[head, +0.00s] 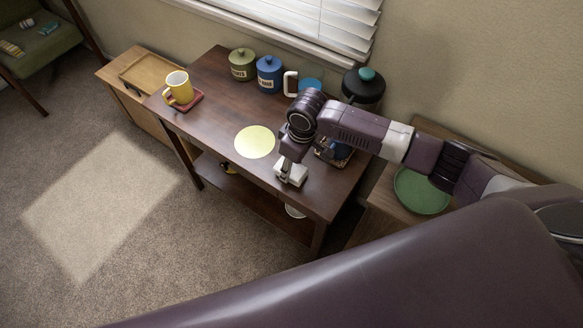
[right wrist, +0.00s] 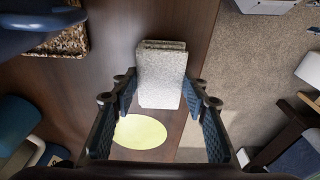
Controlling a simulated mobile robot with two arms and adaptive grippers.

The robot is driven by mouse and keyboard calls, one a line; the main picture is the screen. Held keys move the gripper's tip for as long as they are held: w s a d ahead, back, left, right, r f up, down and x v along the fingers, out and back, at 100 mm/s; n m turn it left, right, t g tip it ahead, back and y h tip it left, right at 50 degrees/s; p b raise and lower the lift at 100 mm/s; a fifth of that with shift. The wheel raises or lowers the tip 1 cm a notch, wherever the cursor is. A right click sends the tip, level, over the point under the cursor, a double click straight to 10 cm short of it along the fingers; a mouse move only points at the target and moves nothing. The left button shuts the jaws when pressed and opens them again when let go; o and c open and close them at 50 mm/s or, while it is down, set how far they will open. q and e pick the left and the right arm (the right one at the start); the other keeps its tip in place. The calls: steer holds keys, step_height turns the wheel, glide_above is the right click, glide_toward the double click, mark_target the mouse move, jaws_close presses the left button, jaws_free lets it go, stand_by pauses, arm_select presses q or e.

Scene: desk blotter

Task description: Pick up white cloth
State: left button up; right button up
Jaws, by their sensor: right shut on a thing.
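The white cloth (head: 298,177) is a small folded block at the front edge of the dark wooden table, right of the yellow-green disc. In the right wrist view the cloth (right wrist: 161,78) stands between the two blue-padded fingers. My right gripper (head: 286,170) points down at the cloth and is shut on it; its fingers (right wrist: 160,96) are at the cloth's two sides. Whether the cloth is clear of the tabletop cannot be told. My left gripper is in neither view.
The yellow-green disc (head: 255,142) lies flat on the table (head: 215,120). A yellow mug (head: 178,88) on a red coaster stands at left. Green (head: 242,64) and blue (head: 269,73) canisters and a white-handled mug stand at the back. A green plate (head: 421,191) is on the right-hand furniture.

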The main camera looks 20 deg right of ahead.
step_height(320, 180, up, 19)
stand_by(0.4)
